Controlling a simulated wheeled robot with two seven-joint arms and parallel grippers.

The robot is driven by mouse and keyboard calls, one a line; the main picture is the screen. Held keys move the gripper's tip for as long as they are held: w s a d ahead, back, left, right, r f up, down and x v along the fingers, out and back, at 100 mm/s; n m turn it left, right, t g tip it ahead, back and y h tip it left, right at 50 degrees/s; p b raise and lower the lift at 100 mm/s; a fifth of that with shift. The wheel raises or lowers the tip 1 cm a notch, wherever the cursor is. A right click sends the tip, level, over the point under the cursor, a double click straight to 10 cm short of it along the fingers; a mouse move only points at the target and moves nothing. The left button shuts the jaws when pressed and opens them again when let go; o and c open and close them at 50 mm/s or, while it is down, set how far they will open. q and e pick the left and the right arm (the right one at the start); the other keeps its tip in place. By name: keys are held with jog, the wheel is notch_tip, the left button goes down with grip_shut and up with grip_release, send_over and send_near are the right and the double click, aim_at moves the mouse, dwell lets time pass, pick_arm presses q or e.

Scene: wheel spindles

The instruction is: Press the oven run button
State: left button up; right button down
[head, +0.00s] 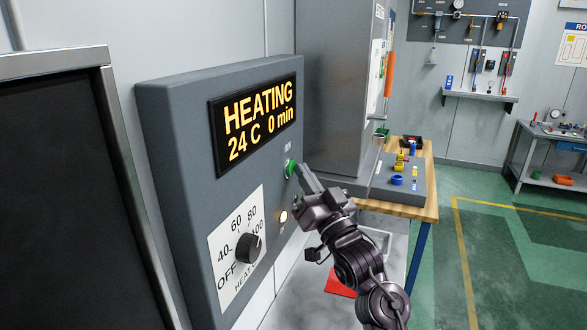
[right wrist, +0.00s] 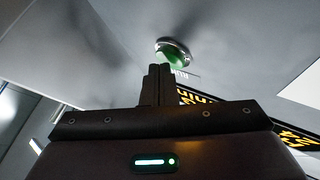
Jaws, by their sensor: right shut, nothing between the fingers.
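The oven's grey control panel (head: 180,130) fills the middle of the head view. Its green run button (head: 290,169) sits in a metal ring below and right of the display. The button also shows in the right wrist view (right wrist: 174,54), with a label marked RUN beside it. The display (head: 255,118) reads "HEATING 24 C 0 min". My right gripper (head: 300,170) is shut and empty, its fingertips right at the button. In the right wrist view the fingertips (right wrist: 160,70) overlap the button's lower edge; I cannot tell whether they touch it. My left gripper is not in view.
A heat knob (head: 248,248) and a small glowing lamp (head: 283,216) are lower on the panel. A wooden bench (head: 407,212) with a grey cabinet (head: 333,90) stands behind my right arm. Green floor (head: 500,260) lies open at right.

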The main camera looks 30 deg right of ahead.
jog(key=shift+s+d, duration=0.4)
jog(key=shift+s, duration=0.1)
jog(key=s+d, duration=0.3)
jog(key=shift+s+d, duration=0.15)
jog(key=shift+s, duration=0.25)
